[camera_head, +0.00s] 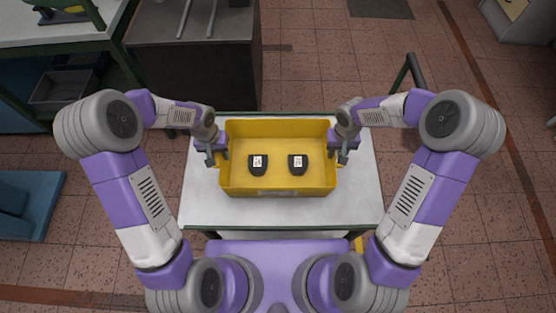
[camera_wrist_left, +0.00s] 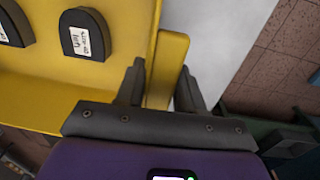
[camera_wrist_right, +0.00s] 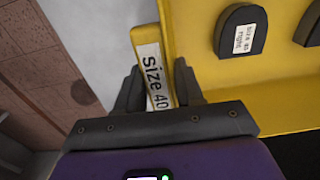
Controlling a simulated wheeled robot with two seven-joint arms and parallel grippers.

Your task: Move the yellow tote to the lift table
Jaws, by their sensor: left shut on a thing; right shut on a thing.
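The yellow tote (camera_head: 278,185) is in the middle of the head view, over the white top of a table or cart (camera_head: 300,214); I cannot tell whether it touches that top. Two dark shoe lasts with white labels, one on the left (camera_head: 257,165) and one on the right (camera_head: 298,164), lie inside it. My left gripper (camera_head: 218,157) is shut on the tote's left handle, seen between the fingers in the left wrist view (camera_wrist_left: 166,70). My right gripper (camera_head: 340,156) is shut on the right handle, which bears a "Size 40" label (camera_wrist_right: 155,75) in the right wrist view.
A dark cabinet (camera_head: 195,70) stands behind to the left, with a green-framed bench (camera_head: 60,30) at the far left. A blue platform (camera_head: 35,200) is on the floor at left. A dark handle bar (camera_head: 414,70) rises behind the table at right. Tiled floor at right is open.

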